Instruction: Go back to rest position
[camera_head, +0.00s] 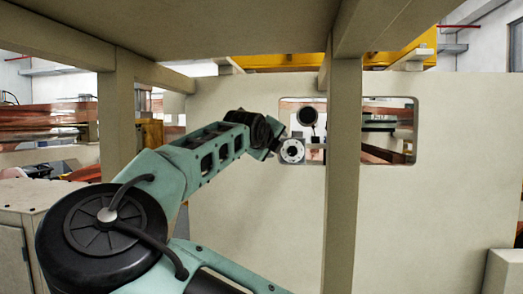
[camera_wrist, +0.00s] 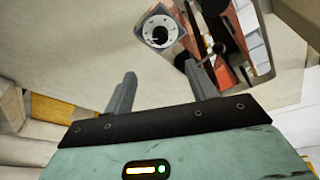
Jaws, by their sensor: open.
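My teal arm (camera_head: 205,150) reaches from the lower left toward a pale panel, its wrist (camera_head: 265,130) close to a window-like opening. In the wrist view my gripper (camera_wrist: 160,70) is open, with two grey fingers apart and nothing between them. Its fingers cannot be made out clearly in the head view. A square metal plate with a round dial (camera_head: 292,151) sits at the opening's lower left; it also shows beyond the fingertips in the wrist view (camera_wrist: 157,31). The fingers appear apart from it, though the exact gap cannot be told.
A pale upright post (camera_head: 342,180) stands right of my wrist, in front of the panel (camera_head: 240,220). A beam (camera_head: 190,25) spans overhead, and another post (camera_head: 117,130) stands left. Copper-coloured material shows through the opening (camera_head: 400,103). A pale cabinet (camera_head: 20,235) is at lower left.

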